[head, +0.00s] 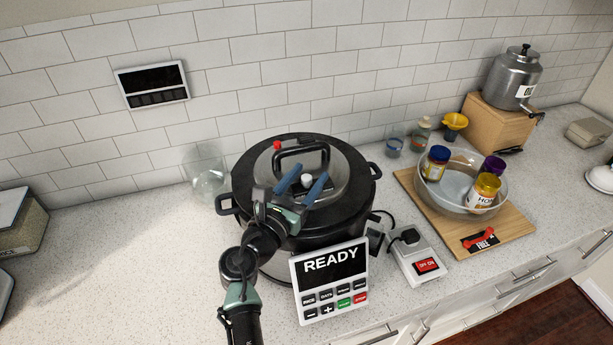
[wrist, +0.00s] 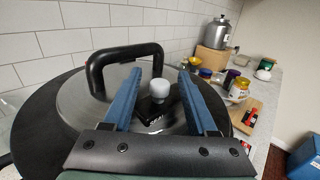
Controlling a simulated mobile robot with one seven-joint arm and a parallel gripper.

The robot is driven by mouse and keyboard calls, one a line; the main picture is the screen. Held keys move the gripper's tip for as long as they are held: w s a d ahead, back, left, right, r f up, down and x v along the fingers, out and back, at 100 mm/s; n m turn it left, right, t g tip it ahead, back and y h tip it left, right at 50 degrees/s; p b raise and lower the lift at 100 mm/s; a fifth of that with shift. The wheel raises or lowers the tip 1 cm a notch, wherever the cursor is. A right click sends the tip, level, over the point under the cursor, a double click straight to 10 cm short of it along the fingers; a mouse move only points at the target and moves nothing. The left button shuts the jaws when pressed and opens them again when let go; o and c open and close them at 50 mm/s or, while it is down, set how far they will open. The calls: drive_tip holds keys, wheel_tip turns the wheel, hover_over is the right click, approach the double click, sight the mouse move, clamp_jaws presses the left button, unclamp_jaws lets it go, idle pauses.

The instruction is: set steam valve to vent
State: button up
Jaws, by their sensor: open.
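The pressure cooker (head: 345,205) stands on the counter, its lid (head: 335,165) on and a black handle arching over it. The steam valve (head: 307,181) is a small pale grey knob on the lid, in front of the handle.
A front panel (head: 330,262) reads READY. A red pin (head: 277,145) stands on the lid's far left. To the right are a switch box (head: 415,260), a board (head: 508,232) with a bowl (head: 455,207) of jars, and a metal urn (head: 510,75). The left counter is mostly clear.

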clamp_jaws()
idle(1.4)
